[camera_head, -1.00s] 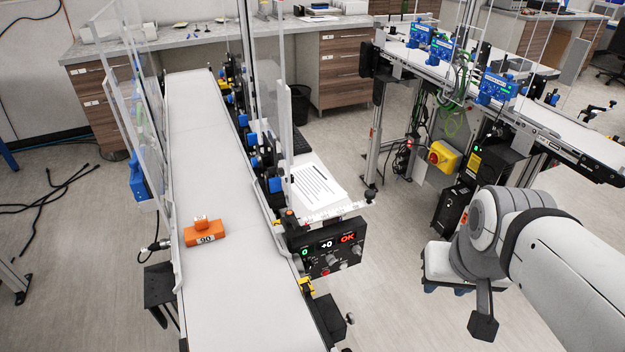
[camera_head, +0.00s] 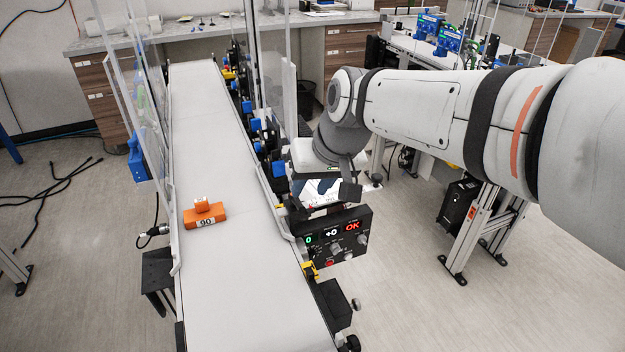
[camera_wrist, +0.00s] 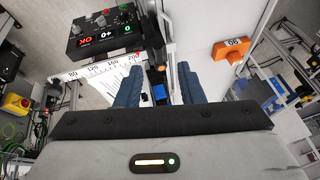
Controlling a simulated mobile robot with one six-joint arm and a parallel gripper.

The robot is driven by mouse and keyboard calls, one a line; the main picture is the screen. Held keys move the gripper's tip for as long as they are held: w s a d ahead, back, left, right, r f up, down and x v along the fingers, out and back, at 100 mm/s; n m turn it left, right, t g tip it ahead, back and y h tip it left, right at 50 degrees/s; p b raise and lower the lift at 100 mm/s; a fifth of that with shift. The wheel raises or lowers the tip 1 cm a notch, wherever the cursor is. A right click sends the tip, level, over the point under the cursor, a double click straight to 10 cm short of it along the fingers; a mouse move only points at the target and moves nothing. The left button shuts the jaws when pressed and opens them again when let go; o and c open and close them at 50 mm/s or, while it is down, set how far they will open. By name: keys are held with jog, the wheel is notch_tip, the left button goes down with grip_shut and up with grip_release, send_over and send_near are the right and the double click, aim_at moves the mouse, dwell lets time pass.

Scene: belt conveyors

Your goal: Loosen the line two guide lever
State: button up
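A dark upright part with an orange top (camera_wrist: 159,72), which may be the guide lever, stands by the end of the numbered scale in the wrist view. My gripper (camera_wrist: 159,66) has its two blue fingers apart, one on each side of this part in the picture. A blue block (camera_wrist: 160,93) also shows between the fingers. I cannot tell how high the fingers are above it, and no contact shows.
The control panel (camera_head: 337,237) reads 0, +0 and OK, close in front of my gripper. An orange block marked 90 (camera_head: 205,217) sits on the white belt (camera_head: 200,130). Clear guard panels (camera_head: 110,90) stand left of the belt.

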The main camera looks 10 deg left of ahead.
aim_at(301, 205)
jog(key=x, duration=0.7)
jog(key=shift+d, duration=0.1)
jog(key=shift+c, duration=0.4)
grip_shut()
jog(key=shift+w, duration=0.1)
